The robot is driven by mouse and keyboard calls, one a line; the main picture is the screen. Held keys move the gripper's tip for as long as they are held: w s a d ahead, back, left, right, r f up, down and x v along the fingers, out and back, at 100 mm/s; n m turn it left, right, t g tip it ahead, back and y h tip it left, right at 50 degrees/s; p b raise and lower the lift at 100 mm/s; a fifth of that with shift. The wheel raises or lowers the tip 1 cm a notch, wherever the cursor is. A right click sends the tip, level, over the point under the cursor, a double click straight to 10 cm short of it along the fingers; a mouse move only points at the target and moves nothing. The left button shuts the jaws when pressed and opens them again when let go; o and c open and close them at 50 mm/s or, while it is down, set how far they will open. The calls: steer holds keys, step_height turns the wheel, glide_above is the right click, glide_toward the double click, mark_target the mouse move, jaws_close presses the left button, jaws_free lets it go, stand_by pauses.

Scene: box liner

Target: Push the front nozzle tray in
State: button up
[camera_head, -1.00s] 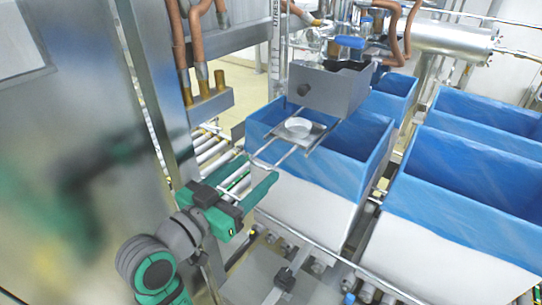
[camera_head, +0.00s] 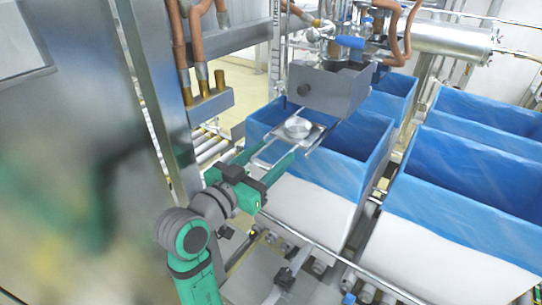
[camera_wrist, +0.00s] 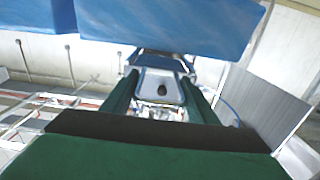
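The front nozzle tray (camera_head: 315,136) is a flat metal tray on thin rails, sticking out below a grey metal housing (camera_head: 323,90) with a dark knob. A round, pale dish (camera_head: 297,128) sits on the tray. The tray is over the near blue-lined box. My gripper (camera_head: 274,150) is open, its two green fingers apart, close to the tray's near end. Whether they touch it I cannot tell. In the wrist view, the gap between my fingers (camera_wrist: 160,78) frames a pale part with a dark spot, which I cannot identify surely.
White boxes with blue liners (camera_head: 460,185) stand to the right on a conveyor. Copper pipes (camera_head: 178,40) and a steel cabinet wall (camera_head: 75,110) are on the left. A blue liner (camera_wrist: 170,22) fills the top of the wrist view.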

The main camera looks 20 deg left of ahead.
mark_target(299, 130)
steer(key=shift+d, duration=0.1)
steer(key=shift+c, duration=1.2)
steer(key=x, duration=1.2)
steer(key=shift+w+d+f, duration=0.1)
steer(key=shift+w, duration=0.3)
steer(key=shift+w+d, duration=0.1)
steer(key=shift+w, duration=0.1)
steer(key=shift+d, duration=0.1)
steer(key=o, duration=1.2)
steer(key=shift+s, duration=0.25)
steer(key=shift+a, duration=0.2)
